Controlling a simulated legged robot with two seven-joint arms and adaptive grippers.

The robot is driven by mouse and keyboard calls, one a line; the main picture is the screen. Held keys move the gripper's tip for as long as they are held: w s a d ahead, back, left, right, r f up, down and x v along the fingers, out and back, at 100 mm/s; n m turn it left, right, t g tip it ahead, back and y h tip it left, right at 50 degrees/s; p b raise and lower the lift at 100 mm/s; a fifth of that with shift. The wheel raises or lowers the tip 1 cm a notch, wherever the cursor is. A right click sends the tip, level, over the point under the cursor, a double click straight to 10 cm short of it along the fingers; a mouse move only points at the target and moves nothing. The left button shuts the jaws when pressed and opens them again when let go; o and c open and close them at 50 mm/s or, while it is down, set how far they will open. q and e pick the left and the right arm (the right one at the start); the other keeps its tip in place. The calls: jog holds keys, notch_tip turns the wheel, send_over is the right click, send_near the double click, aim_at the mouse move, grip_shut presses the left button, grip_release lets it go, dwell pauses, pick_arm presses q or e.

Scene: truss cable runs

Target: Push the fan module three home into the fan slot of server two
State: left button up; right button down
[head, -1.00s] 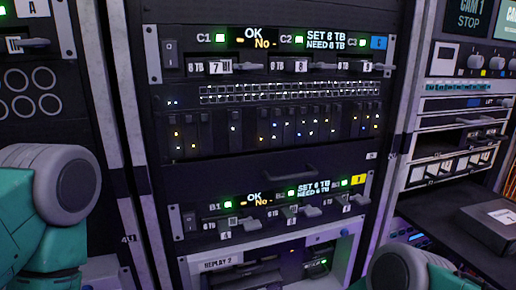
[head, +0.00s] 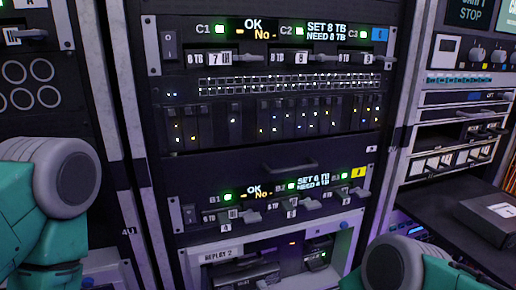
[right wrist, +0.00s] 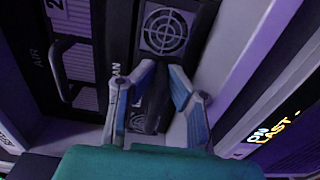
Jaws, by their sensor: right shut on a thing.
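In the right wrist view, a dark module with a round fan grille (right wrist: 165,32) shows at the top; I take it to be the fan module, but its number is not readable. It sits at the dark server face (right wrist: 118,25), beside letters ending in "AN". My right gripper (right wrist: 158,72) is shut on the module's dark handle (right wrist: 155,105), one finger on each side. How far the module is inside its slot cannot be told. My left gripper is not in view.
The wrist view shows handles (right wrist: 62,72) on the left and a pale upright rail (right wrist: 220,50) on the right. The head view shows a rack with drive units (head: 290,60) and a black box (head: 487,215) on a side shelf.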

jog(key=shift+w+a, duration=0.1)
jog(key=shift+w, duration=0.2)
jog(key=shift+w+a+b, duration=0.1)
jog(key=shift+w+b, duration=0.25)
jog(key=shift+w+a+b, duration=0.25)
jog(key=shift+w+b, duration=0.1)
jog(key=shift+w, duration=0.2)
jog(key=c, duration=1.5)
grip_release()
jog(key=shift+s+d+f, duration=0.1)
jog(key=shift+s, duration=0.15)
jog(key=v, duration=1.1)
jog(key=shift+s, duration=0.2)
jog(key=shift+d, duration=0.1)
